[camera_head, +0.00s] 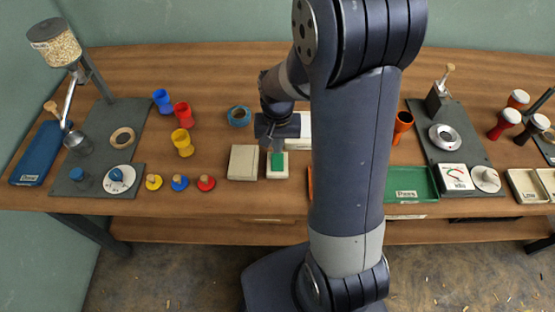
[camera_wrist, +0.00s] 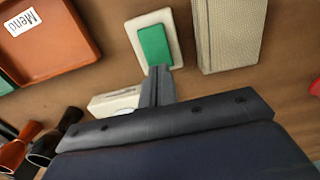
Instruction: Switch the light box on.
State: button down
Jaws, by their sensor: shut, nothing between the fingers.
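A white plate with a green rocker or button (camera_head: 277,162) lies near the front of the bench. The green part also shows in the wrist view (camera_wrist: 154,46), with the white plate (camera_wrist: 175,40) around it. A beige box (camera_head: 243,162) is just left of it in the head view, and it shows on the right in the wrist view (camera_wrist: 231,35). No label tells which is the light box. My gripper (camera_wrist: 160,71) is shut and empty, its tips at the near edge of the green part. I cannot tell whether they touch. My gripper also shows in the head view (camera_head: 273,146).
A pale block (camera_head: 304,125) stands behind the switch plate. A blue ring (camera_head: 239,116) and coloured goblet drums (camera_head: 182,142) are to the left. A green tray (camera_head: 408,184) is right of my arm.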

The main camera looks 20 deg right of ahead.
jog(key=shift+f+b, duration=0.85)
jog(key=shift+f, duration=0.25)
dwell(0.8)
jog(key=shift+r, duration=0.1)
jog(key=shift+r+p, duration=2.8)
jog(key=shift+r, duration=0.7)
jog(key=shift+f, duration=0.15)
notch_tip(320, 180, down, 7)
jog(key=b, duration=0.5)
jog(key=shift+b, duration=0.4)
jog(key=shift+r, duration=0.2)
